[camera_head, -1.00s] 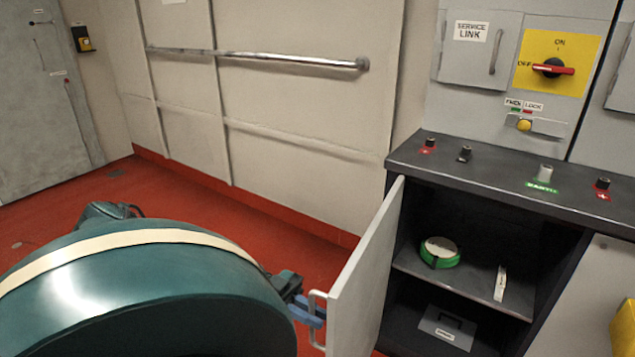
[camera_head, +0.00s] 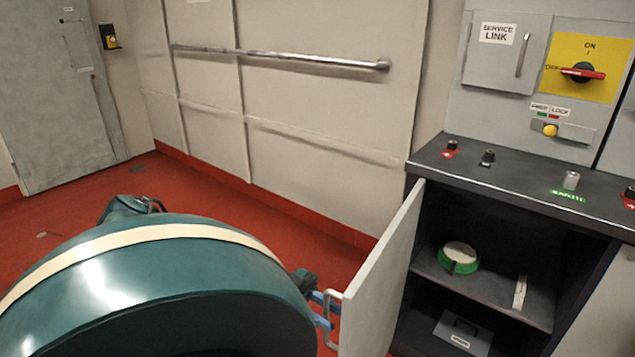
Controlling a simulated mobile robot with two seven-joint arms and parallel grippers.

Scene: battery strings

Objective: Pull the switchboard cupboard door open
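The switchboard cupboard door (camera_head: 383,285) is a light grey panel standing wide open, swung out to the left of the cupboard opening. Its pale bar handle (camera_head: 328,325) is on the door's free edge, at the bottom centre. My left gripper (camera_head: 325,309) is at this handle, with its blue fingers on either side of the bar and a gap showing between them. The fingers look parted, not pressed on the bar. My teal arm hides much of the gripper's body. My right gripper is not in view.
Inside the cupboard, a green-and-white roll (camera_head: 459,257) and a white strip (camera_head: 520,292) lie on the shelf; a grey box (camera_head: 463,333) is below. The dark counter (camera_head: 520,185) carries several terminals. A wall rail (camera_head: 285,58) runs behind. Red floor (camera_head: 215,190) is clear beyond my arm.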

